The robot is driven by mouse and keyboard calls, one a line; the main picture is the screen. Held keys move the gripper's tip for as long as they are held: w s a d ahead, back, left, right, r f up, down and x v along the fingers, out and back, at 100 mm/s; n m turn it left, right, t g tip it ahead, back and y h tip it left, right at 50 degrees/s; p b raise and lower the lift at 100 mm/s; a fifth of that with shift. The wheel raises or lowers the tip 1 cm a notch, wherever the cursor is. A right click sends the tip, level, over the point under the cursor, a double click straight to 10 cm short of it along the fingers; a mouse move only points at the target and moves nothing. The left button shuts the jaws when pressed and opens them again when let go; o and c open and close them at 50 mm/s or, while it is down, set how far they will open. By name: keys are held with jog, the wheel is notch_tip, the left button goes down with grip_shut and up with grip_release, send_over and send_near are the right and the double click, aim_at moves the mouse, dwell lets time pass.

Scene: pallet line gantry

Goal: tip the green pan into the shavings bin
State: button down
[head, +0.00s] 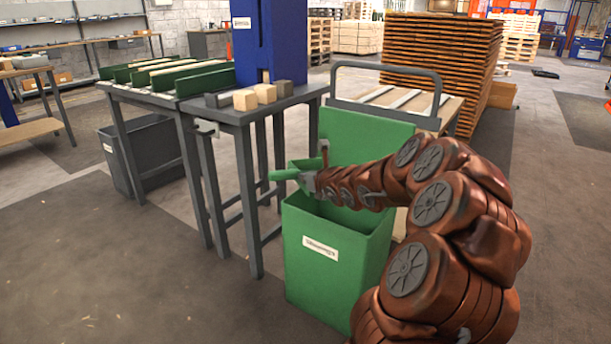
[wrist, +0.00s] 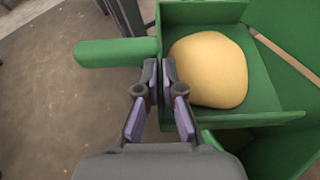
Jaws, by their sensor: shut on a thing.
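My gripper (wrist: 160,72) is shut on the green pan (wrist: 205,15), at its wall beside the handle (wrist: 115,52). The pan holds a rounded yellow heap of shavings (wrist: 208,70). In the head view the pan's handle (head: 284,174) sticks out left of my gripper (head: 309,180); the rest of the pan is mostly hidden behind my gripper and arm. The green shavings bin (head: 335,262), with a white label on its front, stands open below. Its green surfaces also show at the right of the wrist view (wrist: 275,150). The pan is above the bin's opening, near its left side.
A grey bench (head: 235,113) with wooden blocks (head: 256,96) stands left of the bin. A dark grey bin (head: 145,158) is under the adjoining table. A grey-railed cart (head: 440,80) and tall pallet stacks (head: 435,60) stand behind. Floor at front left is clear.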

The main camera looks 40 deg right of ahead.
jog(key=shift+s+d+r+m+p, duration=0.15)
jog(key=shift+r+p, duration=0.25)
jog(key=shift+p, duration=1.4)
jog(key=shift+w+d+r+m+p, duration=0.1)
jog(key=shift+d+r+m+p, duration=0.2)
jog(key=shift+p, duration=1.5)
jog(key=shift+s+d+r+m+y+p, duration=0.2)
jog(key=shift+d+r+m+y+p, duration=0.4)
jog(key=shift+p, duration=4.2)
jog(key=shift+s+d+r+m+t+y+p, duration=0.1)
jog(key=shift+d+r+m+t+y+p, duration=0.3)
jog(key=shift+p, duration=2.6)
jog(key=shift+s+d+r+m+y+p, duration=0.25)
jog(key=shift+d+p, duration=0.25)
jog(key=shift+p, duration=1.4)
jog(key=shift+d+r+m+y+p, duration=0.15)
jog(key=shift+d+m+p, duration=0.25)
jog(key=shift+p, duration=1.5)
jog(key=shift+s+d+r+p, duration=0.1)
jog(key=shift+d+r+p, duration=0.3)
jog(key=shift+p, duration=0.8)
jog(key=shift+d+f+m, duration=0.1)
jog(key=shift+d+m, duration=0.05)
jog(key=shift+m, duration=0.15)
